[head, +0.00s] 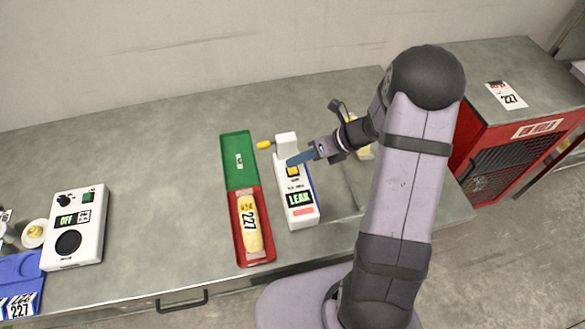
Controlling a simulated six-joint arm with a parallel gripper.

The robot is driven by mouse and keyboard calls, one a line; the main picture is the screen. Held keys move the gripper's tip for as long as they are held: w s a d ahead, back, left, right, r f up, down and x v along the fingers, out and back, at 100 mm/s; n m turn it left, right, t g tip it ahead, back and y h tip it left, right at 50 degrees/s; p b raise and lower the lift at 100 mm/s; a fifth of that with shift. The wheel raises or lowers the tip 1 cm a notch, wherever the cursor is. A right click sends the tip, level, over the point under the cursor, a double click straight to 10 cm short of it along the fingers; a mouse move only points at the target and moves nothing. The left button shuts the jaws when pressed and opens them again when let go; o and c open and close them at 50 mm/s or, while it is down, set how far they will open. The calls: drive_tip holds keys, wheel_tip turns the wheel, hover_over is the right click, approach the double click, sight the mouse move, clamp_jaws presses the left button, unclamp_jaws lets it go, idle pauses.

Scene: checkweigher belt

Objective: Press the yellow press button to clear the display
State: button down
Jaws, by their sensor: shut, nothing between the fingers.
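A white device (285,145) stands on the grey bench, right of the red and green tray. Its yellow press button (293,171) sits in a dark frame on the top face. Below the button, the lit green display (300,198) reads "LEAK". My gripper (289,163) comes in from the right with its blue fingers shut and empty. The fingertips are over the device at the upper edge of the button and hide a little of that area. I cannot tell whether they touch the button.
A yellow-ended lever (264,145) sticks out left of the device. A tray (241,245) holds a yellow pack marked 227. A white box (90,235) showing "OFF" stands at the left. Bare bench lies between that box and the tray.

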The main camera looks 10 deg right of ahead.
sight(297, 170)
drive_tip(key=shift+f+b, duration=0.4)
drive_tip(key=shift+f, duration=0.5)
idle(1.2)
drive_tip(key=shift+r, duration=0.1)
drive_tip(key=shift+r+p, duration=0.8)
drive_tip(key=shift+p, duration=0.2)
wheel_tip(297, 170, up, 5)
drive_tip(key=p, duration=0.5)
idle(1.0)
